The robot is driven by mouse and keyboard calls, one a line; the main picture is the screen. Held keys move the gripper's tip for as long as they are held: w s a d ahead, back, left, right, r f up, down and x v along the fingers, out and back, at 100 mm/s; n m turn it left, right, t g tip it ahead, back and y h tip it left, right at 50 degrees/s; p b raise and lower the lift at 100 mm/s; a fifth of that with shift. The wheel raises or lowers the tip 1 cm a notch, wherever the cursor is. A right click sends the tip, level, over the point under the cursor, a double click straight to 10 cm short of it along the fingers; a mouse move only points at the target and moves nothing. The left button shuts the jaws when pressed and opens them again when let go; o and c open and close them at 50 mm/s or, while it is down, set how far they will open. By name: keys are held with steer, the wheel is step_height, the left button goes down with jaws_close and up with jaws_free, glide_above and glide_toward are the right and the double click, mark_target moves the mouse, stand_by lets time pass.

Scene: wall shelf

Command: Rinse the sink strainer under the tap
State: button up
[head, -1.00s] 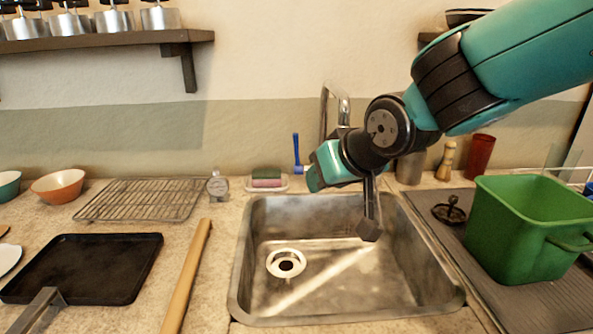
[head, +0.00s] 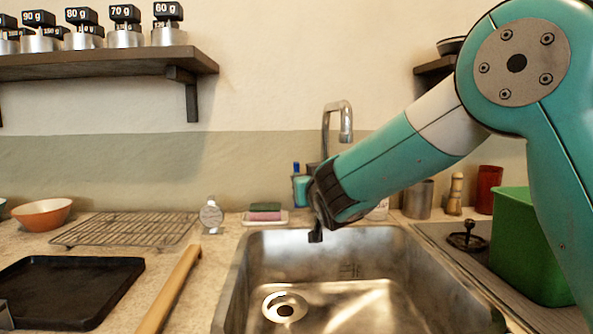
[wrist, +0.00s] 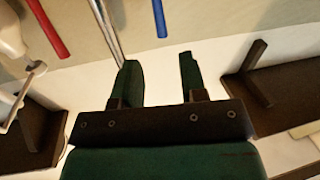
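A dark round piece with an upright knob, which looks like the sink strainer (head: 467,241), sits on the grey drainboard right of the sink. The steel tap (head: 345,122) curves up behind the sink; no water shows from it. The steel sink (head: 350,262) has a pale ring around its drain (head: 284,307).
A green bin (head: 525,255) stands right of the strainer, partly behind my arm. A sponge (head: 265,212) lies on a dish behind the sink. A wire rack (head: 130,229) and black tray (head: 70,290) occupy the left counter. A shelf (head: 110,62) with weights hangs upper left.

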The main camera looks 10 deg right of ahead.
steer(key=w+p, duration=0.1)
steer(key=w, duration=1)
steer(key=shift+s, duration=0.1)
jaws_close()
